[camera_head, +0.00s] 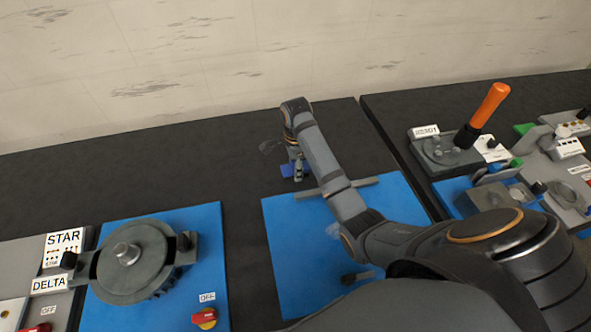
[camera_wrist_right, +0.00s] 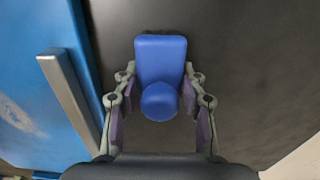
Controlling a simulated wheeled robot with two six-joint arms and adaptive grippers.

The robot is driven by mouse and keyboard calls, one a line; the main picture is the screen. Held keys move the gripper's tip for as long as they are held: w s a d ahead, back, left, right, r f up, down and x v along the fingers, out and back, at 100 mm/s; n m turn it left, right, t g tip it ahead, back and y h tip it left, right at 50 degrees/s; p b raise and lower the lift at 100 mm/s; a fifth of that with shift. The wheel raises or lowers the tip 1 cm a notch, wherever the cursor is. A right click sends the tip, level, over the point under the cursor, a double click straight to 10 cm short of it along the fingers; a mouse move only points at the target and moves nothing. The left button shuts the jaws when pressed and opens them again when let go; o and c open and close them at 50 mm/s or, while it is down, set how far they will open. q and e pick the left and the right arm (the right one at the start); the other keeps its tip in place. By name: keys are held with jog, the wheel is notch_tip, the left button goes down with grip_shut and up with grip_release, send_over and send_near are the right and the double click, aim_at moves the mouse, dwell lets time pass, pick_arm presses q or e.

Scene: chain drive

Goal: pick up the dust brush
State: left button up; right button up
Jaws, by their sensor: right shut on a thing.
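The dust brush (camera_wrist_right: 161,58) is blue in the right wrist view, with a flat rectangular body and a round end facing the camera. My right gripper (camera_wrist_right: 160,78) has its fingers on both sides of it and is shut on it. In the head view the right gripper (camera_head: 298,172) is over the dark bench, just beyond the middle blue board, and a bit of the blue brush (camera_head: 287,171) shows at its left. I cannot tell whether the brush touches the bench. The bristles are hidden. My left gripper is not in view.
The middle blue board (camera_head: 290,255) with a grey bar (camera_head: 367,181) lies under my right arm. A blue board (camera_head: 213,260) with a large round wheel (camera_head: 135,260) is at left. An orange-handled lever (camera_head: 490,103) stands at right.

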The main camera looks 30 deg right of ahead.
notch_tip(320, 180, up, 3)
jog(key=shift+w+f, duration=0.1)
jog(key=s+a+r+p, duration=0.1)
jog(key=s+r+p, duration=0.2)
jog(key=s+p, duration=0.1)
jog(key=s+a+r+p, duration=0.2)
jog(key=s+r+p, duration=0.2)
jog(key=s+p, duration=0.1)
jog(key=s+a+r+p, duration=0.1)
jog(key=s+r+p, duration=0.2)
jog(key=s+p, duration=0.1)
jog(key=shift+s+a+r+p, duration=0.15)
jog(key=shift+s+p, duration=0.1)
jog(key=shift+p, duration=0.55)
